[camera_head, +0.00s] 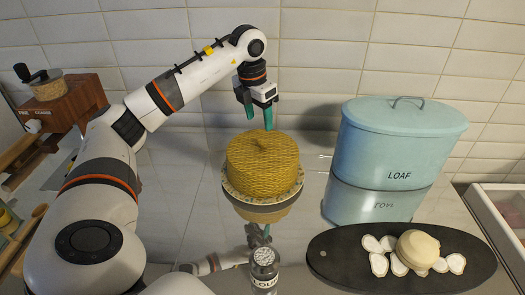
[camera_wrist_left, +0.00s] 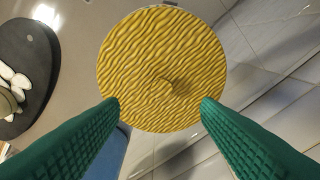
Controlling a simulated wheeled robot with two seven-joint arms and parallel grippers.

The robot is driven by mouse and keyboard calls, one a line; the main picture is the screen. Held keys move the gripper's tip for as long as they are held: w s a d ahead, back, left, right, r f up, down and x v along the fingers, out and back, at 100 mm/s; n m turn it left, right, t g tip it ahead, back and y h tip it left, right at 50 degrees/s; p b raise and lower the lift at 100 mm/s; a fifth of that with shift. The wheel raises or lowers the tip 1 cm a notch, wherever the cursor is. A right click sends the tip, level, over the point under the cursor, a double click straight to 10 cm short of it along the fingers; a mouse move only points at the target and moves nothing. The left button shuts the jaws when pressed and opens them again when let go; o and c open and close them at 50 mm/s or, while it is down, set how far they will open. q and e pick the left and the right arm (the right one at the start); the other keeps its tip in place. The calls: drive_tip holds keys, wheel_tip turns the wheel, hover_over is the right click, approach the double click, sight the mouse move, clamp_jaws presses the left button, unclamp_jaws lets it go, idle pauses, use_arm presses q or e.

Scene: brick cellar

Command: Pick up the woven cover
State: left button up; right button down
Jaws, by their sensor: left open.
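The woven cover (camera_head: 263,168) is a yellow, round, low dome with a small knob on top. It sits on a patterned plate (camera_head: 233,194) in the middle of the shiny counter. My left gripper (camera_head: 258,117) hangs above the cover, fingers pointing down, open and empty. In the left wrist view the cover (camera_wrist_left: 150,55) shows from above, with its knob (camera_wrist_left: 180,86) between and ahead of the two green fingers (camera_wrist_left: 160,104). The fingers appear apart from the cover. My right gripper is not in view.
A blue LOAF bin (camera_head: 390,155) stands right of the cover. A dark oval board (camera_head: 340,262) with pale round slices lies at front right. A small labelled jar (camera_head: 264,268) stands in front. A wooden grinder (camera_head: 48,88) stands at the left. A tiled wall is behind.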

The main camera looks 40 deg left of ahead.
sight(262, 140)
use_arm(q)
drive_tip(key=shift+w+a+f, duration=0.1)
drive_tip(key=shift+w+f, duration=0.1)
drive_tip(key=shift+f, duration=0.75)
drive_tip(key=shift+w+f, duration=0.1)
drive_tip(key=shift+f, duration=0.25)
drive_tip(key=f+p, duration=0.1)
drive_tip(key=f, duration=0.2)
drive_tip(key=shift+w+f, duration=0.35)
drive_tip(key=shift+f, duration=0.5)
drive_tip(key=shift+c, duration=0.9)
clamp_jaws()
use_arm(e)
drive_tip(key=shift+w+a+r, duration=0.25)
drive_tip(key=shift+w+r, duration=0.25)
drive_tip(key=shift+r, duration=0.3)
